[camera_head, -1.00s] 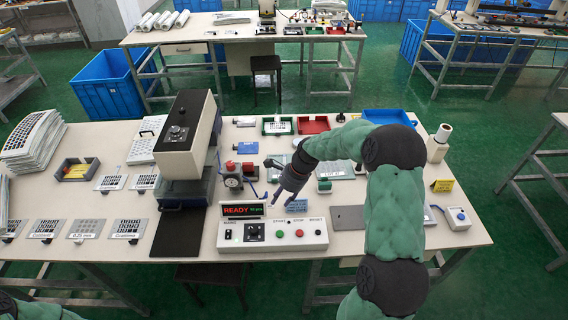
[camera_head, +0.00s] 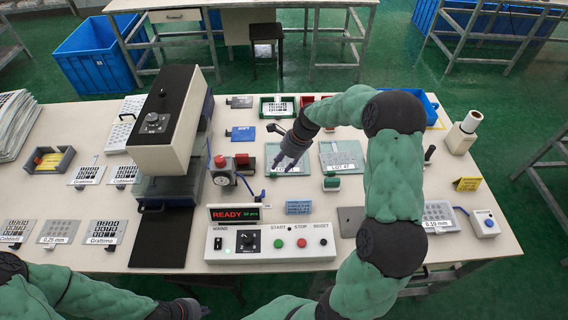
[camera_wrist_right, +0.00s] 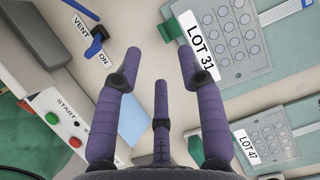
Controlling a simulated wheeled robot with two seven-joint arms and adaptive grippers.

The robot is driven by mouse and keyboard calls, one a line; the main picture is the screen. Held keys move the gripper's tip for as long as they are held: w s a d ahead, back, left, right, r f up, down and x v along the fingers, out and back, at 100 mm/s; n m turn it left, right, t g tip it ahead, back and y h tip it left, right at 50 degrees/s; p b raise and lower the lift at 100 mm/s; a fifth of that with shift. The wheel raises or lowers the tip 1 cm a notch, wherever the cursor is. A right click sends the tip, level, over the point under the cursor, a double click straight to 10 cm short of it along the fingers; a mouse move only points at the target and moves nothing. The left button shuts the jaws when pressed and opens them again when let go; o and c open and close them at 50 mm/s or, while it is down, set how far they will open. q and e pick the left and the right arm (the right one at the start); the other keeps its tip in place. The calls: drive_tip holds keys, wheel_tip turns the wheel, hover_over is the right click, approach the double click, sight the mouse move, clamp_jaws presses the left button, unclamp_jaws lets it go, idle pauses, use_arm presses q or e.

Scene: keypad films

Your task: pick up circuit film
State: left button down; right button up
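The LOT 31 circuit film (camera_wrist_right: 226,38) is a grey sheet with round pads, a white label and a green tab. In the head view the LOT 31 film (camera_head: 301,166) lies on the table, partly hidden by my right gripper (camera_head: 284,165). In the right wrist view the right gripper (camera_wrist_right: 160,58) has its fingers spread and empty. One fingertip overlaps the LOT 31 label; contact cannot be told. The LOT 47 film (camera_head: 341,153) lies to the right and also shows in the wrist view (camera_wrist_right: 268,135). My left gripper (camera_head: 192,309) is at the bottom edge, its fingers unclear.
A control box (camera_head: 270,242) with a READY display stands at the front. A black-topped press (camera_head: 170,130) stands left of the films. A valve with a blue lever (camera_wrist_right: 94,42) is near the right gripper. Several printed films lie at the left. A blue card (camera_head: 298,208) lies between.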

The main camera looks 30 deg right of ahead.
sight(274, 174)
drive_tip(key=shift+x, duration=0.95)
drive_tip(key=b+x, duration=0.2)
drive_tip(key=x, duration=0.3)
drive_tip(key=shift+w+d+f, duration=0.1)
clamp_jaws()
